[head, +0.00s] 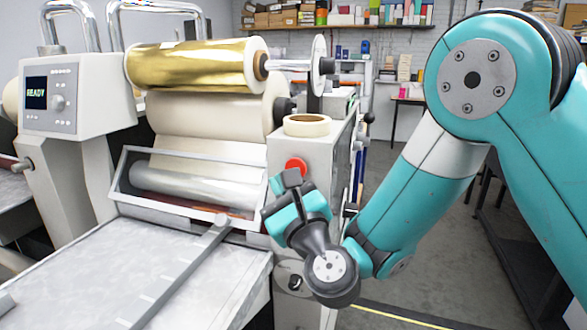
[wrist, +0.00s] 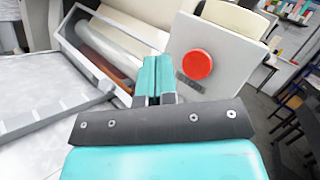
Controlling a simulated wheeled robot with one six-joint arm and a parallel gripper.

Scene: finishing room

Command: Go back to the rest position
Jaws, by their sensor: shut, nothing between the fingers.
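My gripper (head: 277,183) is at the front of the foil machine, just below and left of its red button (head: 296,164) in the head view. In the wrist view the gripper's teal fingers (wrist: 153,72) are together with nothing between them, and the red button (wrist: 198,65) is to the right of the fingertips. The fingers appear apart from the button, though the exact gap is hard to tell. My arm reaches in from the right of the head view.
The machine carries a gold foil roll (head: 195,65) above a cream roll (head: 212,115). A tape roll (head: 307,125) lies on its side housing. A control box (head: 75,97) reads READY. A flat feed table (head: 130,275) is at front left. Open floor (head: 430,240) lies behind my arm.

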